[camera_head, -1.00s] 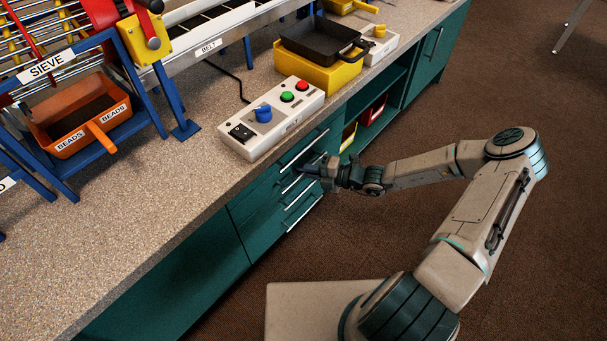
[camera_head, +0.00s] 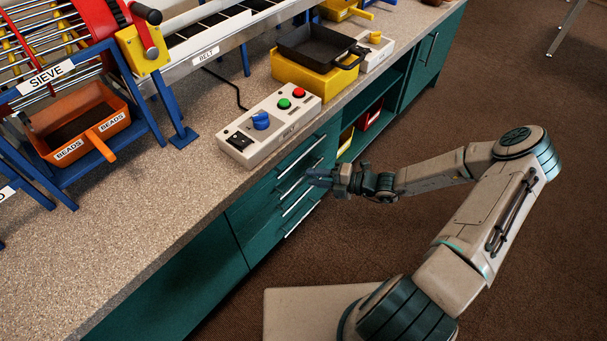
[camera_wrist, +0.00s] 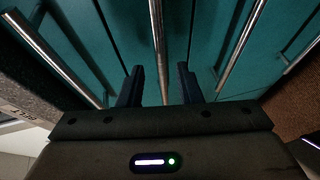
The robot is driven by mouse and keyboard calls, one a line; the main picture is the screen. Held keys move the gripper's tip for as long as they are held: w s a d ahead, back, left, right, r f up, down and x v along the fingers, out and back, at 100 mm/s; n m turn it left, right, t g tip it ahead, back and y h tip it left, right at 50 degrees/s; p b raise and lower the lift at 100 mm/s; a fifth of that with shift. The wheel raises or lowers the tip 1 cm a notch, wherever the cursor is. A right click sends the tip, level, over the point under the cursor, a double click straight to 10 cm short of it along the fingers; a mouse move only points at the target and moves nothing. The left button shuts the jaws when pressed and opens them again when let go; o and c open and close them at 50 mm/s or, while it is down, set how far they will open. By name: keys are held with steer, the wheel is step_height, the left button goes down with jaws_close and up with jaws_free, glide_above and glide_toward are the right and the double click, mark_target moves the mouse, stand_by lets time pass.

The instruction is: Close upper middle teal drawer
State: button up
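The teal drawers (camera_head: 262,205) are stacked under the counter with long metal bar handles. The upper middle drawer's handle (camera_head: 290,187) is second from the top, partly behind my gripper (camera_head: 318,178). In the wrist view my two dark fingers (camera_wrist: 160,86) stand apart with a gap between them. One metal handle (camera_wrist: 157,45) runs up the picture in line with that gap. The fingers are close to the drawer fronts; whether they touch the handle I cannot tell. The drawer fronts look nearly flush; any small opening is hard to see.
A control box (camera_head: 268,125) with a blue knob and buttons sits on the counter (camera_head: 180,220) above the drawers. An open shelf (camera_head: 372,110) with a yellow and a red bin is right of the drawers.

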steer(key=p+v, duration=0.1)
steer(key=v, duration=0.8)
steer(key=shift+d, duration=0.2)
steer(key=shift+s, duration=0.1)
steer(key=s+r+m+g+h+p, duration=0.1)
steer(key=s+r+m+h+p, duration=0.4)
steer(key=r+m, duration=0.5)
steer(key=s+r+m+h+p, duration=0.5)
steer(key=r+m, duration=0.6)
steer(key=r, duration=1.1)
steer(key=s+r+m+g+h+p, duration=0.1)
steer(key=s+r+m+h+p, duration=0.4)
steer(key=r, duration=1.2)
steer(key=s+m+p, duration=0.3)
steer(key=m+p, duration=0.1)
steer(key=m, duration=0.1)
steer(key=shift+g, duration=0.3)
